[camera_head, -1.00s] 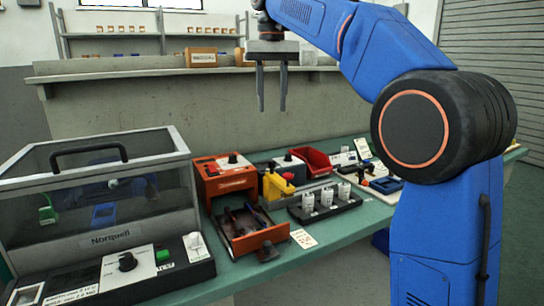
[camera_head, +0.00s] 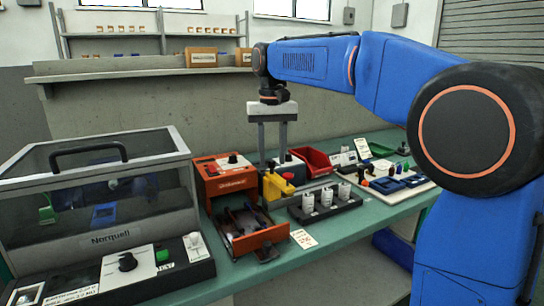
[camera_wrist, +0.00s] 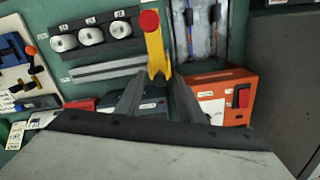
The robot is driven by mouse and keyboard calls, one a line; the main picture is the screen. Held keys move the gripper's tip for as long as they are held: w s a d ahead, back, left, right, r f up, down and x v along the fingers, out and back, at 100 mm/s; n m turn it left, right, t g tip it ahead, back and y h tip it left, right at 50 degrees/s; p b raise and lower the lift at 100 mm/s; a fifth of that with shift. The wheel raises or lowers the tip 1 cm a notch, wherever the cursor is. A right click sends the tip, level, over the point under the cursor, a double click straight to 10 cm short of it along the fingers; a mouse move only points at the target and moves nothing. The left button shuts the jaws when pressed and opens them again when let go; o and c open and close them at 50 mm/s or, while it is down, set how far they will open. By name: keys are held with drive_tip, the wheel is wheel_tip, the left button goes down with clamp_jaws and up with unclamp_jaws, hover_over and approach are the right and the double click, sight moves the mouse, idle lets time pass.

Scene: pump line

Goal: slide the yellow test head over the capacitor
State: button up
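The yellow test head (camera_head: 278,187), with a red knob on top, stands on the bench just right of the orange unit (camera_head: 224,178). My gripper (camera_head: 272,160) is open and empty, pointing down, with its fingertips a little above the yellow head in the head view. In the wrist view the yellow head (camera_wrist: 155,52) shows beyond and between my gripper's two fingers (camera_wrist: 158,88); no contact is visible. Several white cylinders (camera_head: 325,199) sit in a black rack (camera_head: 335,212) to the right of the head. I cannot tell which part is the capacitor.
The orange unit's open tray (camera_head: 257,241) holds dark leads in front. A clear-lidded test box (camera_head: 98,205) stands at left. A red bin (camera_head: 312,160) is behind, and a white board with blue parts (camera_head: 400,185) lies to the right. A shelf runs behind.

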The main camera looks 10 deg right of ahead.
drive_tip(key=shift+f, duration=0.25)
clamp_jaws()
drive_tip(key=w+d, duration=0.2)
drive_tip(key=d, duration=0.4)
drive_tip(key=shift+d, duration=0.3)
drive_tip(key=shift+w, duration=0.1)
unclamp_jaws()
drive_tip(key=shift+r, duration=0.15)
